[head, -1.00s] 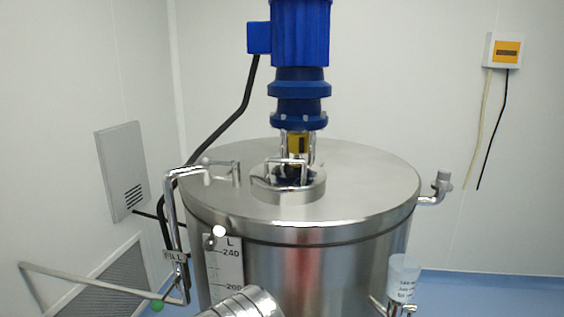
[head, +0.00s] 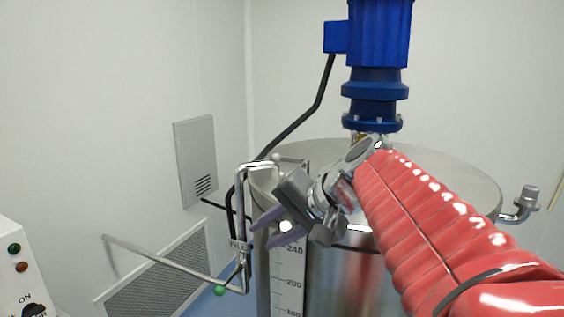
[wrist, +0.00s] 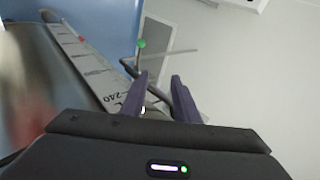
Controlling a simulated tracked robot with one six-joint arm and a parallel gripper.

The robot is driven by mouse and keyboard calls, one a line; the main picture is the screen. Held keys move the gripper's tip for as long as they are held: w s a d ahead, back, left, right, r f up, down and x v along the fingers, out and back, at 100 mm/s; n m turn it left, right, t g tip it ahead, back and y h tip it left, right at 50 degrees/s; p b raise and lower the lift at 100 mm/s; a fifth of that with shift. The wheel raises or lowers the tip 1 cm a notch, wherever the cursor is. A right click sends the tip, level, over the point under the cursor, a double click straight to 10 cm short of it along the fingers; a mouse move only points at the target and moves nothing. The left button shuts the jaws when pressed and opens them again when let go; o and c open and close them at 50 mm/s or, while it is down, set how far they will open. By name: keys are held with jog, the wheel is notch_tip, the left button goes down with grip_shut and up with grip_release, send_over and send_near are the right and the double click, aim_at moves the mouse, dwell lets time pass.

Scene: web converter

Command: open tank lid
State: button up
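The steel tank (head: 445,167) stands upright with its flat round top on. My arm hides the middle of the top, including the small round hatch. My gripper (head: 261,236) is at the tank's front left rim, its two purple fingers apart. A small white ball knob (head: 285,226) at the rim shows between the fingers in the head view; I cannot tell whether they touch it. In the wrist view my gripper (wrist: 159,78) is open, with the knob (wrist: 143,109) low beside the left finger and the tank scale (wrist: 88,62) to the left.
A bent steel pipe (head: 240,195) with a green ball (head: 219,290) stands close left of my gripper. A black hose (head: 305,118) runs behind it. The blue motor (head: 376,50) rises above the tank. A control box (head: 22,270) is at the lower left.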

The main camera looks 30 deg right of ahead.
jog(key=d+r+m+t, duration=0.1)
jog(key=d+r, duration=0.1)
jog(key=d, duration=0.2)
jog(key=w+d+r+m+t, duration=0.1)
jog(key=d+r+m, duration=0.1)
jog(key=d+r, duration=0.1)
jog(key=d+r+m, duration=0.1)
jog(key=d+r, duration=0.1)
jog(key=d, duration=0.3)
jog(key=shift+w+d+r+m+t+y, duration=0.2)
jog(key=shift+w+r+m+t+y, duration=0.1)
jog(key=shift+m+t+y, duration=0.1)
jog(key=s+d+m, duration=0.1)
jog(key=d, duration=0.1)
jog(key=s+d+r+m+t, duration=0.1)
jog(key=s+d, duration=0.1)
jog(key=d, duration=0.1)
jog(key=s+d+r+m, duration=0.1)
jog(key=d, duration=0.2)
jog(key=shift+s+d+r, duration=0.1)
jog(key=shift+s+d, duration=0.05)
jog(key=shift+d, duration=0.05)
jog(key=s+d+r+m+t, duration=0.2)
jog(key=s+d, duration=0.5)
jog(key=shift+d+m, duration=0.15)
jog(key=shift+m, duration=0.25)
jog(key=shift+w, duration=0.15)
jog(key=x, duration=1.3)
jog(key=shift+w, duration=0.3)
